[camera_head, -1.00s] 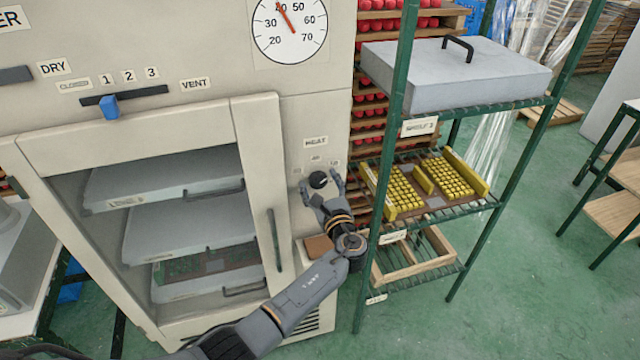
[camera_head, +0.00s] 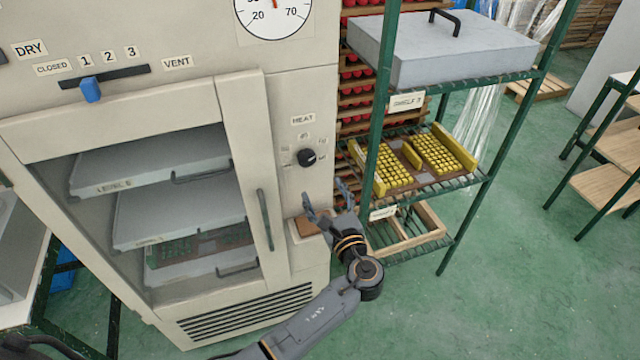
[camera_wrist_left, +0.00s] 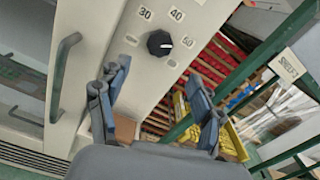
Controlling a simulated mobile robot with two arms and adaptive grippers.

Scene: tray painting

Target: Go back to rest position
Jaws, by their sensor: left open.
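My left gripper (camera_head: 327,200) is open and empty in the head view, in front of the cabinet's right-hand panel. It is below the black heat knob (camera_head: 306,157) and apart from it. In the left wrist view the open fingers (camera_wrist_left: 157,95) show at either side, with the knob (camera_wrist_left: 160,43) beyond them, its white mark pointing right. My right gripper is not in view.
The drying cabinet (camera_head: 292,95) has a closed door with a dark handle (camera_head: 264,220) and trays inside. A green-framed shelf rack (camera_head: 377,110) stands close to the right of my left arm, holding a grey lidded box (camera_head: 440,50) and yellow-edged trays. Green floor (camera_head: 500,290) is free at right.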

